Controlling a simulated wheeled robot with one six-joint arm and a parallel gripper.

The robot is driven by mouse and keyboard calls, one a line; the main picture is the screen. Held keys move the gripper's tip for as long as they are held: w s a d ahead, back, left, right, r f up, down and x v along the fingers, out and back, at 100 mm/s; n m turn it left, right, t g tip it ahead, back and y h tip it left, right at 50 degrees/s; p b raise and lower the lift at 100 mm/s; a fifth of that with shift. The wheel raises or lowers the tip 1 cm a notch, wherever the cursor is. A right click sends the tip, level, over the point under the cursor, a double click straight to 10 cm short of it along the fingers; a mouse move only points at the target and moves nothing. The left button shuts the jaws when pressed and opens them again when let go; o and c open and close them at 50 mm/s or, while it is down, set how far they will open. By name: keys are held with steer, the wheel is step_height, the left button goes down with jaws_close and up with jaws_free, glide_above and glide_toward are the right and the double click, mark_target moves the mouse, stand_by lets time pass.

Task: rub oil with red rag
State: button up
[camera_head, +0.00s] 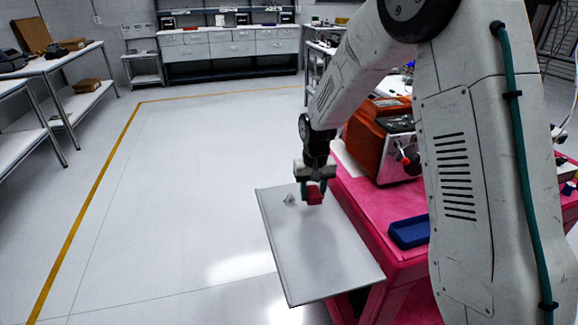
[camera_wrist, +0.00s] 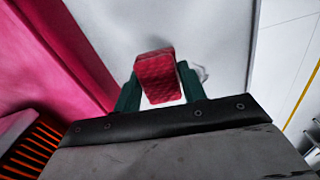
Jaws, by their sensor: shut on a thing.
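My gripper (camera_head: 314,188) is shut on the red rag (camera_head: 314,196), a small folded red block. In the wrist view the rag (camera_wrist: 158,78) sits between the two green fingers (camera_wrist: 157,92). The gripper is over the grey panel (camera_head: 322,255) that juts out from the pink cart. A small greyish oil spot (camera_head: 290,200) lies on the panel just left of the rag in the head view. I cannot tell whether the rag touches the panel.
The pink cart (camera_head: 378,212) stands right of the panel, with an orange-brown machine (camera_head: 378,140) and a blue tray (camera_head: 409,232) on it. Open floor (camera_head: 180,190) lies to the left. Workbenches stand at the far left and back.

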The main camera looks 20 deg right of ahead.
mark_target(312, 191)
steer(key=shift+a+r, duration=0.1)
steer(key=shift+r, duration=1.45)
